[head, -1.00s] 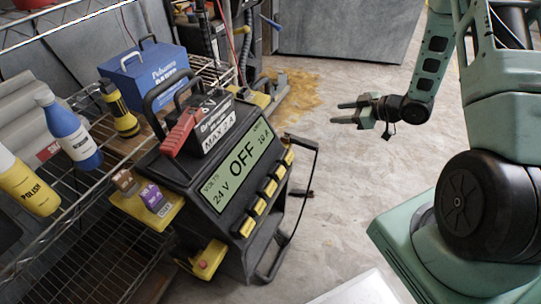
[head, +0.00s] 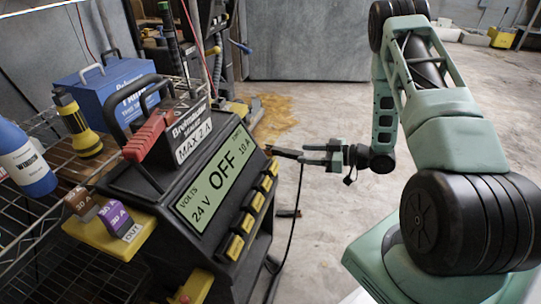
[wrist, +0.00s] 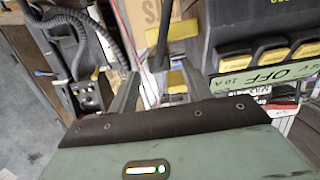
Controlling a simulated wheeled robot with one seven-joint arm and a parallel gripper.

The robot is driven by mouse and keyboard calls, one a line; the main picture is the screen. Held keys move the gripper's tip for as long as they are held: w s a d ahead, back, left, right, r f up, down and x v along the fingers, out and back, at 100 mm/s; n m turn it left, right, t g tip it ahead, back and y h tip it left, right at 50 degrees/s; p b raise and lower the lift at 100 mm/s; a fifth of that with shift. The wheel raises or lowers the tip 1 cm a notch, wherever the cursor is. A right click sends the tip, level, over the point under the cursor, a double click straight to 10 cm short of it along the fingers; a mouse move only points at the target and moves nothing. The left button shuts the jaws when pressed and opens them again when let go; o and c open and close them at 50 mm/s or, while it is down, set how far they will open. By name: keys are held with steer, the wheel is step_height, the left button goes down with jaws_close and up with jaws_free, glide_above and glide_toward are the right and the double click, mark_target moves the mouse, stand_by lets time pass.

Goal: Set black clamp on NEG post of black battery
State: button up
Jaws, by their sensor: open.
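A black box (head: 190,130) labelled MAX 2 A sits on top of the black charger (head: 150,185), with a red clamp (head: 147,137) against its left side. This box may be the black battery; I cannot make out a NEG post. I cannot pick out the black clamp for certain. My gripper (head: 303,154) is open at the charger's right side, close to the upper end of its dark side bar (head: 292,225). In the wrist view a dark upright bar (wrist: 164,40) and a yellow piece (wrist: 176,82) show between my open fingers; I cannot tell whether they touch.
The charger display (head: 217,178) reads 24 V, OFF, 10 A, above several yellow buttons (head: 247,222). Brown and purple 30 A fuses (head: 115,217) stand at its left. A blue case (head: 120,85), flashlight (head: 78,125) and blue bottle (head: 25,160) are on the wire rack.

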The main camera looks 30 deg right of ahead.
mark_target(284, 152)
steer(key=b+x, duration=0.2)
steer(key=x, duration=0.3)
steer(key=shift+w+a+b, duration=0.25)
steer(key=shift+a+b, duration=0.05)
steer(key=shift+w+a, duration=0.3)
steer(key=shift+w, duration=0.15)
jaws_close()
